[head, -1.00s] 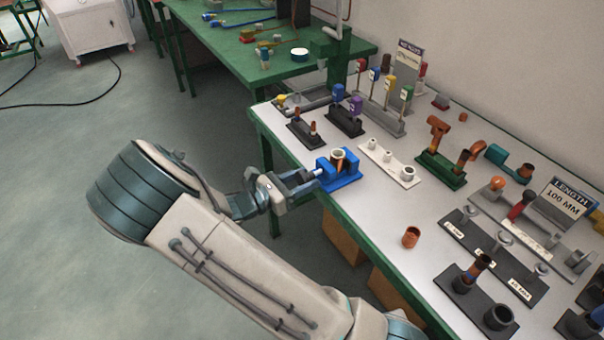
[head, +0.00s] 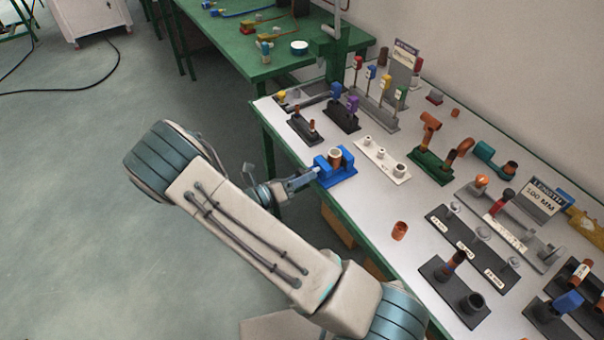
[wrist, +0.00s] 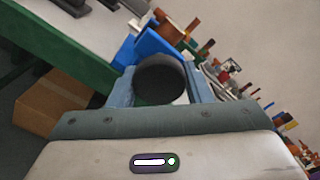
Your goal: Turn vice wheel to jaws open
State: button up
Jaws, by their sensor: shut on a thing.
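The blue vice (head: 342,178) sits at the near left edge of the white bench top, with a copper pipe piece (head: 335,157) upright in it. My gripper (head: 313,175) is at the vice's left side, over the bench edge. In the wrist view, my gripper (wrist: 161,88) has its two fingers on either side of the dark round vice wheel (wrist: 160,77) and is shut on it. The blue vice body (wrist: 150,45) shows just beyond the wheel. The jaw gap is hard to judge.
A white pegged block (head: 383,160) stands right of the vice, and a black block with copper pieces (head: 304,127) stands behind it. A loose copper ring (head: 399,231) lies on the bench nearer me. A cardboard box (wrist: 62,103) is below the bench.

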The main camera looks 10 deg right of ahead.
dwell(0.4)
jog(key=o, duration=1)
jog(key=b+v, duration=0.2)
jog(key=v, duration=1.2)
